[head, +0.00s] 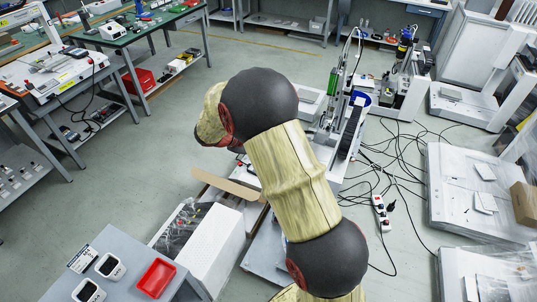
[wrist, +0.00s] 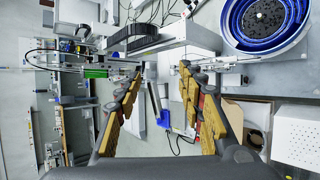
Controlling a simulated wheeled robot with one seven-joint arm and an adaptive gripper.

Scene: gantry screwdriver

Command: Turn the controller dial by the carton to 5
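My gripper (wrist: 161,72) shows in the wrist view with its two fingers spread apart and nothing between them. In the head view my own arm hides it. An open brown carton (wrist: 258,114) with a dark thing inside lies to the right of the fingers in the wrist view. A brown carton flap (head: 227,185) shows left of my arm in the head view. A white perforated box (wrist: 298,137) stands beside the carton in the wrist view. I cannot make out the controller dial or its setting in either view.
A blue bowl feeder (wrist: 266,20) is at the upper right of the wrist view, near a gantry rail (wrist: 147,37). In the head view, black cables and a power strip (head: 381,213) lie right of my arm. A grey table with a red tray (head: 156,278) is lower left.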

